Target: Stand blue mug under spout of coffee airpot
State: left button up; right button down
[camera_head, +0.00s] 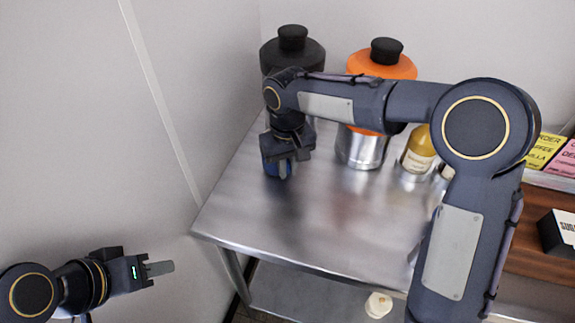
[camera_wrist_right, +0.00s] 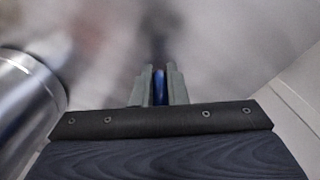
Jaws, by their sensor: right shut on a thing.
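The blue mug (camera_head: 270,168) is mostly hidden by my right gripper (camera_head: 284,160), which is shut on it. In the right wrist view a thin blue strip of the mug (camera_wrist_right: 160,87) shows between the fingers of the right gripper (camera_wrist_right: 160,80). The mug is in front of the black-topped airpot (camera_head: 292,52), near the left side of the steel table. I cannot tell whether it touches the table. My arm hides that airpot's lower body and spout. An orange-topped airpot (camera_head: 382,66) stands to its right. My left gripper (camera_head: 160,268) is empty, left of the table; its jaw gap does not show.
The steel table (camera_head: 290,225) is clear in front. Bottles, one with an amber body (camera_head: 420,150), stand right of the orange airpot. A dark box (camera_head: 560,232) is on a wooden surface at right. Walls close in behind and left. A steel cylinder (camera_wrist_right: 28,100) stands left in the wrist view.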

jog(key=shift+f, duration=0.2)
jog(key=c, duration=1.4)
grip_release()
jog(key=shift+o, duration=0.2)
notch_tip(320, 180, up, 8)
jog(key=shift+f, duration=0.1)
jog(key=shift+s, duration=0.1)
